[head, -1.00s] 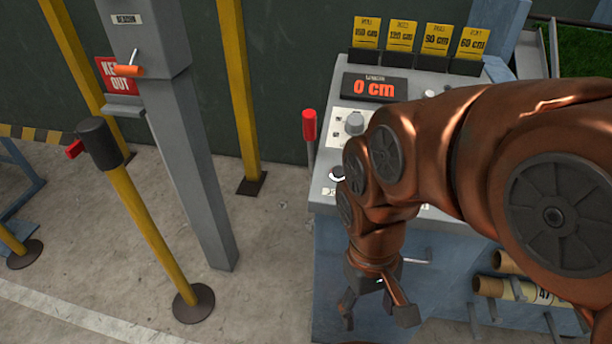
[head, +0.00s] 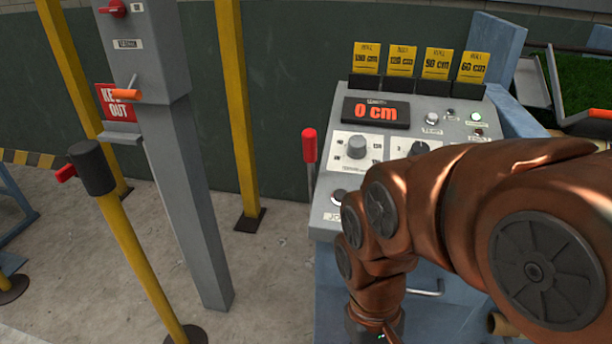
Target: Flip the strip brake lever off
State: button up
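A lever with a red grip (head: 309,146) on a thin metal rod stands upright at the left side of the grey control console (head: 325,215). No label naming it as the strip brake is readable. Another lever with an orange handle (head: 127,95) sticks out of a grey box on a post (head: 150,60), under a small unclear label. My gripper (head: 378,332) is at the bottom edge, below and right of the red-gripped lever and apart from it. Its fingers are mostly cut off by the frame, so its opening cannot be seen.
The console carries a display (head: 376,113) reading 0 cm, knobs, buttons and yellow tags. My arm covers its right front. Yellow posts and a black-topped barrier post (head: 92,168) stand at left. The concrete floor (head: 270,275) between post and console is clear.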

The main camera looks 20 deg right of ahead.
aim_at(309, 135)
jog(key=z, duration=1.1)
jog(key=k, duration=1.05)
jog(key=u, duration=1.45)
